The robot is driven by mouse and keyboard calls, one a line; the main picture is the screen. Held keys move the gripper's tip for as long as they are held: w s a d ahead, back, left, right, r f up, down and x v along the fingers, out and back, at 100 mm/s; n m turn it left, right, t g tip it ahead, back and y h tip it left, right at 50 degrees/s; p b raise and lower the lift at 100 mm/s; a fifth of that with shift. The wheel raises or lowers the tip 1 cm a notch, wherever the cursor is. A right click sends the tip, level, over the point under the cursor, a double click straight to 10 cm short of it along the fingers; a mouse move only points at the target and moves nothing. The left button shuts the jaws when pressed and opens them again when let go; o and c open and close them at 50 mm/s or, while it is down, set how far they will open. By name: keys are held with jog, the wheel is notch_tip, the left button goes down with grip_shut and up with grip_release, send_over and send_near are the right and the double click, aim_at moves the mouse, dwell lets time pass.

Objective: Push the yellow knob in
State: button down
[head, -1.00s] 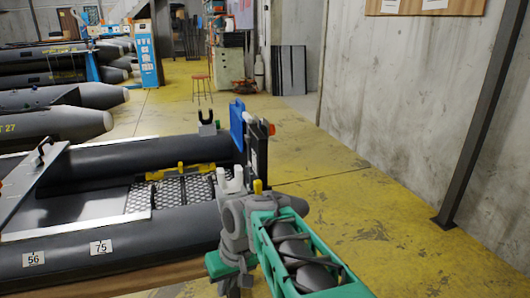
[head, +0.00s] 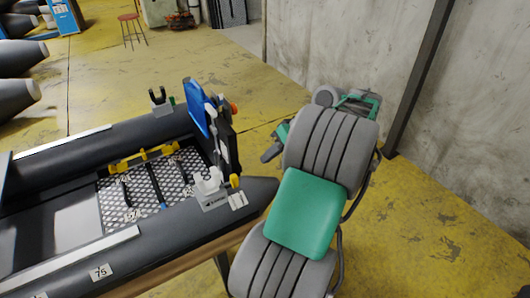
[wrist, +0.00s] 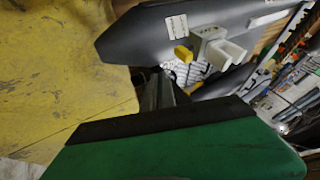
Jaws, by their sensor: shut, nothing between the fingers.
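The yellow knob (head: 235,181) is at the stern end of the dark grey inflatable boat (head: 90,250), beside a white fitting (head: 209,188) on the near tube. The knob also shows in the wrist view (wrist: 183,54), sticking out beside the white fitting. My gripper (wrist: 157,88) is shut and empty in the wrist view, pointing toward the stern, with its tips below and left of the knob and apart from it in the picture. In the head view my arm stands at the right, and the fingertips are hard to make out there.
A blue board (head: 199,108) and a black upright panel (head: 228,135) stand at the stern. A concrete wall (head: 330,50) and dark post (head: 418,75) are on the right.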

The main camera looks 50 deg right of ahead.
jog(key=b+x, duration=0.1)
jog(key=x, duration=0.5)
jog(key=shift+f, duration=0.15)
jog(key=a, duration=0.2)
jog(key=w+a, duration=0.1)
jog(key=shift+w+a+r+b, duration=0.1)
jog(key=shift+a+r+b, duration=0.1)
jog(key=shift+a+b, duration=0.15)
